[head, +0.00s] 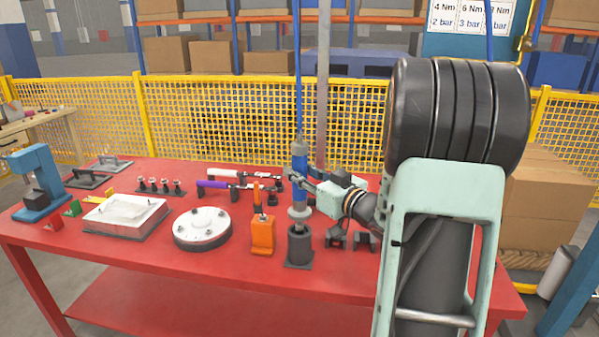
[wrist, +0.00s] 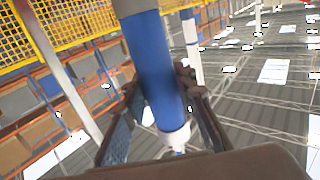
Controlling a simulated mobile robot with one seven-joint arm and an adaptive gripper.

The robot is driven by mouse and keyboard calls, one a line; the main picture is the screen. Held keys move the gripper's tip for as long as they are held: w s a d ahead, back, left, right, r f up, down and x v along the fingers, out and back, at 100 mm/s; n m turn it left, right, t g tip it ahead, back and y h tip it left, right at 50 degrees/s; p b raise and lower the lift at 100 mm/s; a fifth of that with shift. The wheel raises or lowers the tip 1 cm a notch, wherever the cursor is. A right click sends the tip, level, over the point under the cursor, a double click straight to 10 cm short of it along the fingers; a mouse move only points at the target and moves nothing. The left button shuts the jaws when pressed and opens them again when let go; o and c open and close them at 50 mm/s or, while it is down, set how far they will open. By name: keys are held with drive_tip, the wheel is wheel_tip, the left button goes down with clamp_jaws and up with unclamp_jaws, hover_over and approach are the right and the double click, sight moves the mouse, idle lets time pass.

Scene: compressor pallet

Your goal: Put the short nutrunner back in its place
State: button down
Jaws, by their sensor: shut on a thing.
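The short nutrunner (head: 300,163) is an upright blue tool with a grey top, a pale collar low down and a blue line running up from it. My gripper (head: 304,186) is shut on its blue body from the right. In the wrist view the blue body (wrist: 155,65) runs between the fingers of my gripper (wrist: 165,108). A dark grey holder (head: 299,248) stands on the red table right below the nutrunner. The collar is just above the holder's top; whether the tip is inside or only over it, I cannot tell.
An orange holder (head: 262,236) with an orange-handled tool stands close left of the dark holder. Dark stands (head: 340,238) are close on the right, partly behind my arm. A round white cover (head: 202,228) and a white box-like part (head: 124,216) lie left on the red table (head: 200,300).

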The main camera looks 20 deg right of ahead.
sight(304, 193)
drive_tip(key=shift+f+b, duration=2.05)
drive_tip(key=shift+f, duration=0.3)
idle(0.5)
drive_tip(key=c, duration=1.6)
unclamp_jaws()
drive_tip(key=shift+o, duration=0.5)
drive_tip(key=shift+f, duration=0.2)
drive_tip(key=v, duration=1.2)
drive_tip(key=shift+r, duration=0.15)
